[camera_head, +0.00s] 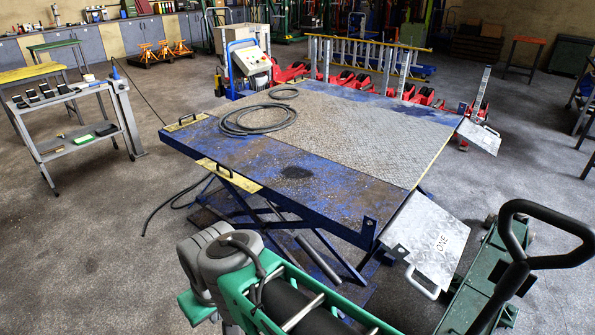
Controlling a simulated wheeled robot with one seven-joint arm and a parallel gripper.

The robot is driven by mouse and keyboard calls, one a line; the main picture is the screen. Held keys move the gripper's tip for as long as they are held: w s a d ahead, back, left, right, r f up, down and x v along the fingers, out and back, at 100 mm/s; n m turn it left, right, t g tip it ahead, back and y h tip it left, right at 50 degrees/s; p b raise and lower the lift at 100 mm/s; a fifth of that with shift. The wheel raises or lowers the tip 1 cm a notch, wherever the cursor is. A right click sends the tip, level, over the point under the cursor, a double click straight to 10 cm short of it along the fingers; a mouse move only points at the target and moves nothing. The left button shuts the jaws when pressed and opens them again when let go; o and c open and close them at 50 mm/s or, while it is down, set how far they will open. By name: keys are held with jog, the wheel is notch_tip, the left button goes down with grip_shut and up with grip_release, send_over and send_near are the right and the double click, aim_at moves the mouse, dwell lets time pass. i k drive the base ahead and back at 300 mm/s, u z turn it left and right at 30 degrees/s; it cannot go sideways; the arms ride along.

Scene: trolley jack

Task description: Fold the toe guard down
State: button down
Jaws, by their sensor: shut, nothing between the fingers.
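No part is clearly marked as the toe guard. A grey metal plate lettered ONE (432,236) sits at the near right corner of the blue lift table (310,192). It has a pale loop handle (423,284) on its lower edge and slopes down outward from the table. A similar plate (479,137) with a small handle is at the far right corner, also sloping outward. I cannot tell whether either plate is the toe guard. My gripper's fingers do not show in this view.
A green wheeled unit (483,270) with a dark loop handle (516,262) stands close at the lower right. Hoses (255,122) lie on the tabletop. A grey trolley (75,143) stands at left. Red jacks (405,92) line the back. Floor at left is open.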

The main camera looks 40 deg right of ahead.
aim_at(221, 169)
jog(key=z, duration=0.3)
jog(key=i, duration=1.5)
jog(key=u, duration=1.5)
